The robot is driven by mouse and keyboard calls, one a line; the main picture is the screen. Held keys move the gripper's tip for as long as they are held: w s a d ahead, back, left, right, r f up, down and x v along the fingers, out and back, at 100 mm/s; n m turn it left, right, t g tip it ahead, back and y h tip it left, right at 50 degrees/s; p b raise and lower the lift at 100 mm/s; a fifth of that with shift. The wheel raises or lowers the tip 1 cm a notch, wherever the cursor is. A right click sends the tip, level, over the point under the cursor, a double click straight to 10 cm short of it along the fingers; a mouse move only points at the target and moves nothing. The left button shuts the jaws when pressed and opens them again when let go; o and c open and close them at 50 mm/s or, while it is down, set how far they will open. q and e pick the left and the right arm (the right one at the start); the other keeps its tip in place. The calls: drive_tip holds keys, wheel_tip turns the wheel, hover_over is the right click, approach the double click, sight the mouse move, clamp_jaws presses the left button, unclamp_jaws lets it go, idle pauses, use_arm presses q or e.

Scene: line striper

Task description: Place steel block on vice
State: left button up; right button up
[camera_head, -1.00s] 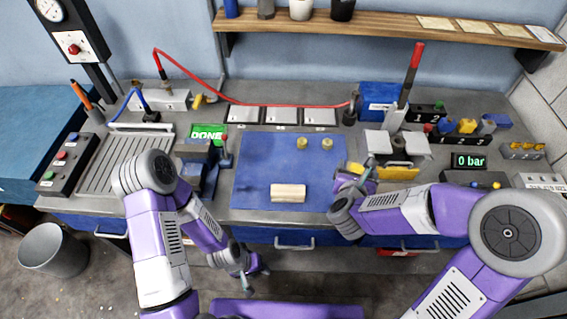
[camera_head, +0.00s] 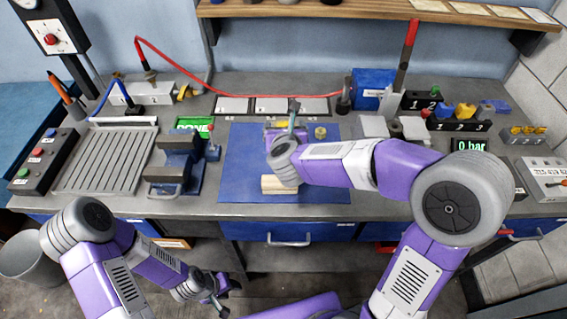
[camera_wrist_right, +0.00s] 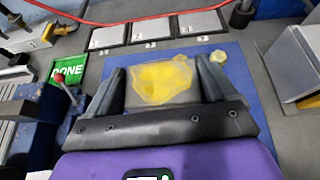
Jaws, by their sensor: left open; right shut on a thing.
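The steel block (camera_wrist_right: 160,82) shows between the fingers of my right gripper (camera_wrist_right: 163,88) in the right wrist view, a pale grey block with large yellow patches. My right gripper is shut on it above the blue mat; in the head view the right gripper (camera_head: 284,124) is above the mat's back part and the block is mostly hidden. The blue-grey vice (camera_head: 180,160) stands left of the mat, and part of it shows at the left of the right wrist view (camera_wrist_right: 32,100). My left gripper (camera_head: 222,296) is open and empty, low in front of the bench.
A brass cylinder (camera_head: 320,132) stands at the mat's back. A green DONE sign (camera_head: 193,124) is behind the vice, and a ribbed tray (camera_head: 105,160) is left of it.

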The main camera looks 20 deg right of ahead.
wheel_tip(320, 180, down, 10)
drive_tip(key=b, duration=0.3)
drive_tip(key=shift+w+r, duration=0.1)
drive_tip(key=shift+r, duration=0.15)
drive_tip(key=shift+f, duration=0.1)
drive_tip(key=shift+f+b, duration=0.1)
drive_tip(key=shift+b, duration=0.2)
drive_tip(key=o, duration=1.3)
